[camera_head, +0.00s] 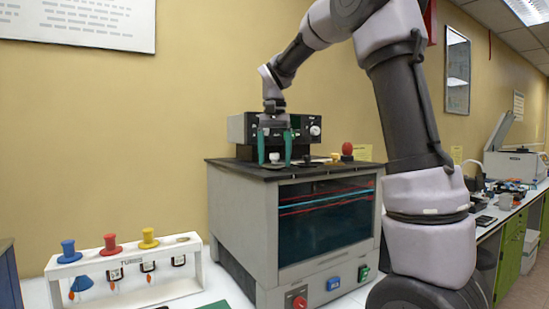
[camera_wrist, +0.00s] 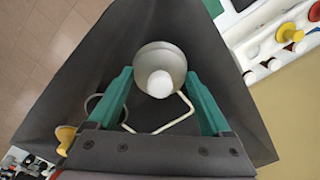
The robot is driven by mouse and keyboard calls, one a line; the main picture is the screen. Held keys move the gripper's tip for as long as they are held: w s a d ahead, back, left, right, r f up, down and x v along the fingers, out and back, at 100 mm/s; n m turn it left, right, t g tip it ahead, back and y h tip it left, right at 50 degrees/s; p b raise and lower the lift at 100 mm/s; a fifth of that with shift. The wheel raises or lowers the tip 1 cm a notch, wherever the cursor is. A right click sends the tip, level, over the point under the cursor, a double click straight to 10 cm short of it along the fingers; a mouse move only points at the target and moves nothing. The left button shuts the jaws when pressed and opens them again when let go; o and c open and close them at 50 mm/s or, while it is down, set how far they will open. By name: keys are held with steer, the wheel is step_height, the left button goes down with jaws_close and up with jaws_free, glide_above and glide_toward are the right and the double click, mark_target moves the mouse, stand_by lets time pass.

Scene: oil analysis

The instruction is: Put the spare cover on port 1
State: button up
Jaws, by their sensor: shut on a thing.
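My gripper (camera_head: 274,157) has green fingers and is over the top of the grey box-shaped machine (camera_head: 243,205). It is shut on a round grey cover with a white knob, the likely spare cover, which shows between the fingertips in the wrist view (camera_wrist: 160,84). In the head view only its small white part (camera_head: 274,158) shows between the fingers. It is close above the dark machine top (camera_head: 240,164); I cannot tell whether it touches. A yellow cover (camera_head: 335,157) and a red knob (camera_head: 347,149) are on the top to the right. No port is clearly labelled 1.
A black instrument (camera_head: 239,128) stands at the back of the machine top. A white rack (camera_head: 185,285) with blue, red and yellow knobs stands to the left. A bent pale wire (camera_wrist: 183,112) lies below the cover in the wrist view. A cluttered bench (camera_head: 505,207) is at right.

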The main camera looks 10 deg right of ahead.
steer(key=shift+f, duration=0.4)
stand_by(0.4)
steer(key=o, duration=1.2)
step_height(320, 180, up, 11)
steer(key=shift+f, duration=0.1)
steer(key=shift+s+d, duration=0.3)
steer(key=s+d+f+t, duration=0.1)
steer(key=s+f+t, duration=0.1)
steer(key=s+f, duration=0.2)
steer(key=s+d+f+t+y, duration=0.1)
steer(key=s+f, duration=0.3)
steer(key=s, duration=0.6)
steer(key=s+d+f+n+t+y, duration=0.1)
steer(key=s+d+f+t, duration=0.2)
steer(key=s, duration=0.4)
steer(key=shift+s+d+f+t, duration=0.1)
steer(key=shift+s+f+t, duration=0.25)
steer(key=shift+f+t, duration=0.35)
